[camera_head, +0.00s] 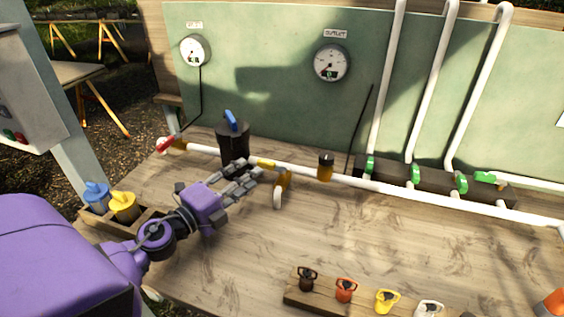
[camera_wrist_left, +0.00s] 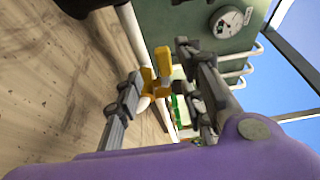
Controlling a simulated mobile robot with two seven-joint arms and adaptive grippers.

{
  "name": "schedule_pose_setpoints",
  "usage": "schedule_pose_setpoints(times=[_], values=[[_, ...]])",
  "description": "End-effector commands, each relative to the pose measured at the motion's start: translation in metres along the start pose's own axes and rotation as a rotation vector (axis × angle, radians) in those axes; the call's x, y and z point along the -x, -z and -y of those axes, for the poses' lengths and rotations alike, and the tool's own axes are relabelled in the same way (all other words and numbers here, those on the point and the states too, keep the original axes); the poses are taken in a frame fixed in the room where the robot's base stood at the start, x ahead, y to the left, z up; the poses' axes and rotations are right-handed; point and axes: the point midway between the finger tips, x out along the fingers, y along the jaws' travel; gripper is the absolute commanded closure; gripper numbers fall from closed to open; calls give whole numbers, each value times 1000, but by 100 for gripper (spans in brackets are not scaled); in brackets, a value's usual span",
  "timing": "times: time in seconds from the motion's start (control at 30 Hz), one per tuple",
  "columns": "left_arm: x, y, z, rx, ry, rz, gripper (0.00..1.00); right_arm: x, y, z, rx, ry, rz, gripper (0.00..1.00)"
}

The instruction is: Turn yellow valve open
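The yellow valve (camera_head: 283,179) sits on the white pipe, with a yellow fitting on the pipe and a white end hanging below. It also shows in the left wrist view (camera_wrist_left: 162,68), between and beyond my fingers. My left gripper (camera_head: 251,174) comes in from the left, just left of the valve. Its grey fingers are apart in the left wrist view (camera_wrist_left: 158,85), with nothing visibly held. I cannot tell whether a finger touches the valve. My right gripper is not in view.
A black canister with a blue handle (camera_head: 231,139) stands behind my left gripper. A red handle (camera_head: 166,144) is at the pipe's left end. Green valves (camera_head: 415,174) line a black manifold at right. A wooden rack (camera_head: 320,298) with coloured caps lies in front; the middle tabletop is clear.

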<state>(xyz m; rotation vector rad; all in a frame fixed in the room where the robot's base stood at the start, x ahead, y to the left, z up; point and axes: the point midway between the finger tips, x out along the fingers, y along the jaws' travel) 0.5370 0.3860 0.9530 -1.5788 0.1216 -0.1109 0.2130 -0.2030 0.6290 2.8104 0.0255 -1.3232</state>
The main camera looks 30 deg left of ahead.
Motion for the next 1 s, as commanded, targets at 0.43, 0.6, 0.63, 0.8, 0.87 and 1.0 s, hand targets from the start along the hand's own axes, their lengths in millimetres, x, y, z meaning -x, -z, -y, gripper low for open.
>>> schedule_pose_setpoints(times=[0.43,0.6,0.63,0.8,0.87,1.0], values=[[-62,2,5,-13,3,-11,64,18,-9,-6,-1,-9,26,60],[-76,2,3,-10,0,-9,64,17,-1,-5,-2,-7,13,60],[-77,1,3,-10,0,-9,64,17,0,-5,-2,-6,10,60],[-79,2,1,-10,-1,-9,64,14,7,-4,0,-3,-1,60],[-79,2,1,-10,-2,-9,64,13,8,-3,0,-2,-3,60],[-78,2,1,-9,-2,-9,76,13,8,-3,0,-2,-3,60]])
